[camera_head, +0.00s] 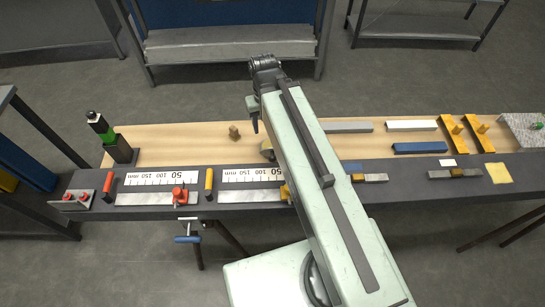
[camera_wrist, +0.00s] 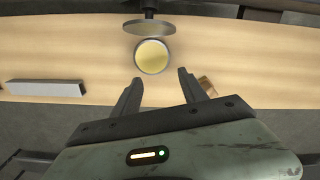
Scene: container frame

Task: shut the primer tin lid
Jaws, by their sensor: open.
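The primer tin (camera_wrist: 151,58) is in the upper middle of the wrist view, a round grey tin with pale yellow inside showing. Its lid (camera_wrist: 150,28) looks like a grey disc with a dark stem, standing open at the tin's far edge. My gripper (camera_wrist: 160,77) is open and empty, its two dark fingers pointing toward the tin from the near side. Whether the fingers are above the tin's height I cannot tell. In the head view, part of the tin (camera_head: 267,148) shows left of my arm, which hides the rest.
A small wooden block (camera_wrist: 207,87) lies near the right finger in the wrist view. A grey bar (camera_wrist: 45,88) lies to the left. In the head view, a dark bottle-like thing with a green band (camera_head: 105,130) stands at the bench's left end; yellow brackets (camera_head: 455,133) stand right.

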